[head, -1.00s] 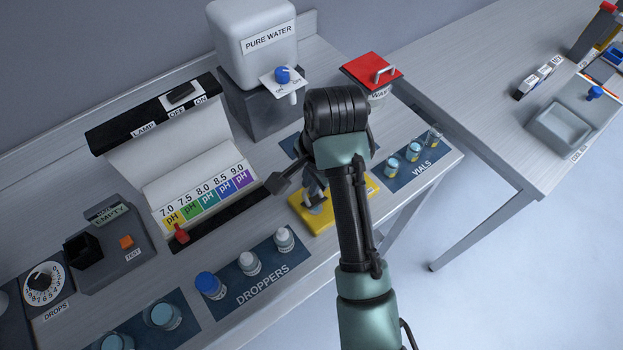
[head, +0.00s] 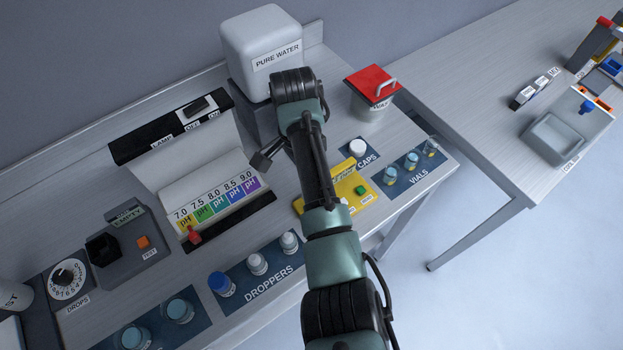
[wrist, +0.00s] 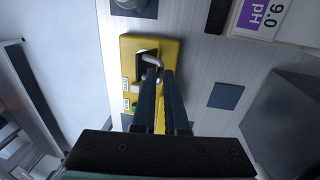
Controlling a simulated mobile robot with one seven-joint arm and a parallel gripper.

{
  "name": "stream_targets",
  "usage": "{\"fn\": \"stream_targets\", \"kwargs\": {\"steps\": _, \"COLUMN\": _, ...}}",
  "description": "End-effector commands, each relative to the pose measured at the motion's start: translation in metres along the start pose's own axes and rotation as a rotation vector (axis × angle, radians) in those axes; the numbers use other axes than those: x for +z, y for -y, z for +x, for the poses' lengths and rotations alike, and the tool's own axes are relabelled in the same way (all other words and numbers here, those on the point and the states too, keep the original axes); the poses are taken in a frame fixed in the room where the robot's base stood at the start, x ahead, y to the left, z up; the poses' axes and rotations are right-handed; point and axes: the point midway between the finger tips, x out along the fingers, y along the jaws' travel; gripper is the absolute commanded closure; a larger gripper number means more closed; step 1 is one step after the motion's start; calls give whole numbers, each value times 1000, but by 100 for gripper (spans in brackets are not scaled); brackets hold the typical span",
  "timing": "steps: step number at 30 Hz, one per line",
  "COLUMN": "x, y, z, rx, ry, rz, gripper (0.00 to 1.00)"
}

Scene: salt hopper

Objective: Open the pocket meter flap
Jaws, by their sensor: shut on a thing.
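The yellow pocket meter (head: 345,190) lies on the bench right of the pH colour chart, partly hidden behind my arm. In the wrist view the meter (wrist: 131,45) shows a pale looped handle (wrist: 151,58) beside a dark patch. My gripper (wrist: 160,74) is over the meter, its two dark fingers close together and shut at the handle of the flap. The fingers cover part of the meter, so how far the flap stands open cannot be told. In the head view my arm hides the fingertips. A green button (head: 361,190) shows on the meter's right part.
The pure water tank (head: 262,50) stands behind my arm. A red-lidded waste bin (head: 373,84) is at back right. Vials (head: 411,160) and a white cap (head: 357,147) are right of the meter. Dropper bottles (head: 257,263) stand at front left.

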Motion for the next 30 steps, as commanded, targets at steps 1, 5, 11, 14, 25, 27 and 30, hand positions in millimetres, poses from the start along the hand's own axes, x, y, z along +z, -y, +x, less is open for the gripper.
{"fn": "stream_targets", "kwargs": {"steps": 1, "x": -1, "y": 3, "z": 2, "rx": 30, "ry": -5, "rz": 0, "gripper": 100}}
{"fn": "stream_targets", "kwargs": {"steps": 5, "x": -2, "y": 9, "z": 5, "rx": 101, "ry": -5, "rz": 1, "gripper": 100}}
{"fn": "stream_targets", "kwargs": {"steps": 11, "x": -2, "y": 16, "z": 8, "rx": 193, "ry": -6, "rz": 3, "gripper": 100}}
{"fn": "stream_targets", "kwargs": {"steps": 14, "x": -3, "y": 19, "z": 9, "rx": 233, "ry": -8, "rz": 4, "gripper": 100}}
{"fn": "stream_targets", "kwargs": {"steps": 25, "x": -4, "y": 24, "z": 8, "rx": 329, "ry": -7, "rz": 7, "gripper": 100}}
{"fn": "stream_targets", "kwargs": {"steps": 27, "x": -3, "y": 24, "z": 8, "rx": 337, "ry": -7, "rz": 7, "gripper": 100}}
{"fn": "stream_targets", "kwargs": {"steps": 30, "x": -2, "y": 24, "z": 7, "rx": 345, "ry": -5, "rz": 6, "gripper": 100}}
